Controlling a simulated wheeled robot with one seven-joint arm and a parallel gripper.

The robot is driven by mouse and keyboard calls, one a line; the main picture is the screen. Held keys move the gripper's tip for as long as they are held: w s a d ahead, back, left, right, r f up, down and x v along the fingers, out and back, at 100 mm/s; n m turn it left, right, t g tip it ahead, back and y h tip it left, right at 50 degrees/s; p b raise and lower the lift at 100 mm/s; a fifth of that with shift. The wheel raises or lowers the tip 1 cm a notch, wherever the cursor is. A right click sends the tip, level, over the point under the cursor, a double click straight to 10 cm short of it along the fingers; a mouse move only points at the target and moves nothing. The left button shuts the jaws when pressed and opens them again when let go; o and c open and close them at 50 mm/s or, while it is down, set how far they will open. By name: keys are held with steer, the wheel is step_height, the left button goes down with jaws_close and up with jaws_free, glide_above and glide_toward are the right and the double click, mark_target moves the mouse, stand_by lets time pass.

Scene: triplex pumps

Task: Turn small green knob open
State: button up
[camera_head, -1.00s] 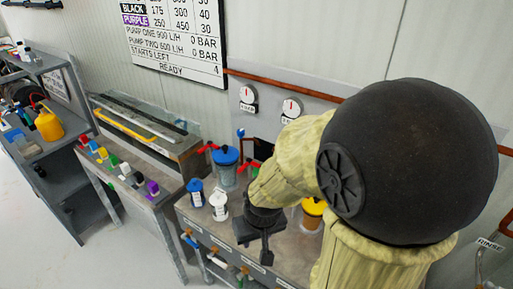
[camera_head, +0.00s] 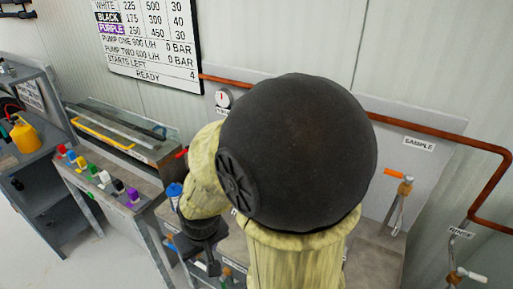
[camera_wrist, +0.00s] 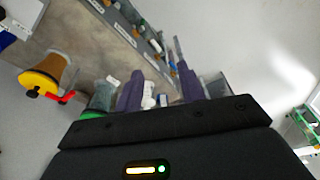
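I cannot tell for sure which part is the small green knob. In the wrist view a green cap (camera_wrist: 92,114) on a clear vessel shows at the lower left, partly hidden by my gripper body. A small green piece (camera_wrist: 304,124) stands at the far right edge. In the head view a green block (camera_head: 81,162) sits in the coloured row on the left bench. My gripper (camera_wrist: 160,88) is open, its two dark fingers apart over the bench's front edge with nothing clearly held. In the head view my gripper (camera_head: 207,258) hangs low, left of my arm.
A vessel with a yellow cap (camera_wrist: 40,82) and red handle stands left in the wrist view. A row of valves (camera_wrist: 150,38) runs along the bench front. In the head view, sample (camera_head: 398,200) and rinse taps (camera_head: 458,274) are at right. My arm hides much of the pump bench.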

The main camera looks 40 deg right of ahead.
steer(key=shift+o, duration=0.9)
steer(key=shift+w+d+r, duration=0.1)
steer(key=shift+w+r, duration=0.05)
steer(key=shift+w, duration=0.05)
steer(key=w+d+r+m+p, duration=0.1)
steer(key=w+d+r+p, duration=0.25)
steer(key=w+d, duration=0.4)
steer(key=w+d+r+m+p, duration=0.1)
steer(key=w+d+r+p, duration=0.25)
steer(key=w+d, duration=0.4)
steer(key=w+d+r+m+h+p, duration=0.1)
steer(key=w+d+r+p, duration=0.1)
steer(key=d, duration=0.9)
steer(key=w+d+r+m+t+p, duration=0.1)
steer(key=w+d, duration=0.4)
steer(key=d, duration=0.5)
steer(key=shift+w+d+r+m+h+p, duration=0.15)
steer(key=shift+d+r+m+h+p, duration=0.25)
steer(key=shift+r, duration=0.45)
steer(key=p+x, duration=0.2)
steer(key=x, duration=0.3)
steer(key=p+x, duration=0.2)
steer(key=x, duration=0.4)
steer(key=p+x, duration=0.2)
steer(key=x, duration=0.4)
steer(key=shift+w+p, duration=0.3)
steer(key=shift+w, duration=0.2)
